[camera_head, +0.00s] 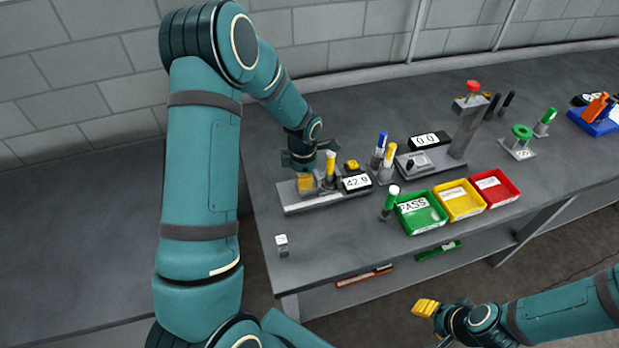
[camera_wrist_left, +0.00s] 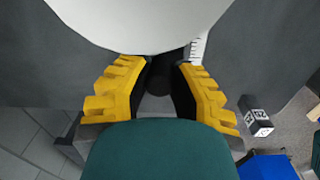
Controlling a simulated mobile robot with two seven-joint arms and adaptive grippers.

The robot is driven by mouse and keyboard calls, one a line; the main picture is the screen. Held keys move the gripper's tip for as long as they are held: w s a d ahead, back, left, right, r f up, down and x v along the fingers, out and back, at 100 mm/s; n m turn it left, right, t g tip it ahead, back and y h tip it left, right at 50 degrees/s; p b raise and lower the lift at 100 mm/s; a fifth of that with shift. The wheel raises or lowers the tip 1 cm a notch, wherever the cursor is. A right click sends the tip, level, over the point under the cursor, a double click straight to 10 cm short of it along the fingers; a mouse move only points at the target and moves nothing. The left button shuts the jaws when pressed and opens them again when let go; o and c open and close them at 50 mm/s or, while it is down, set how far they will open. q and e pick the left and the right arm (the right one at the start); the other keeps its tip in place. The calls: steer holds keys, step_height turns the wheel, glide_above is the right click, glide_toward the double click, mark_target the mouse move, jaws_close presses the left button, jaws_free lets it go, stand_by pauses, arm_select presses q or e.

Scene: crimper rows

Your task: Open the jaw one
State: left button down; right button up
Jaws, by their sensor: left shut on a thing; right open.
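The measuring device, a long grey rail (camera_head: 315,203) with a pale scale strip, lies at the near left of the bench. Its readout (camera_head: 357,183) shows about 42.9. My left gripper (camera_head: 306,182) reaches down onto it, yellow fingers at the rail's left half. In the left wrist view the yellow fingers (camera_wrist_left: 155,75) close around a dark part (camera_wrist_left: 160,85), probably the jaw; its shape is mostly hidden. Tick marks (camera_wrist_left: 198,48) show beside it. A large white rounded shape covers the top there. My right gripper (camera_head: 425,308) is open and empty, in front of the bench.
Green (camera_head: 428,226), yellow (camera_head: 467,214) and red (camera_head: 507,196) bins stand to the right. A marked cube (camera_head: 282,245) sits near the front left edge. Blue, yellow and green pens stand between.

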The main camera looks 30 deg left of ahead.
arm_select(q)
steer(key=shift+s+a, duration=0.15)
steer(key=shift+s, duration=0.15)
steer(key=c, duration=0.7)
jaws_free()
steer(key=shift+c, duration=0.2)
steer(key=shift+w, duration=0.1)
step_height(320, 180, up, 12)
steer(key=shift+s, duration=0.2)
steer(key=shift+f, duration=0.1)
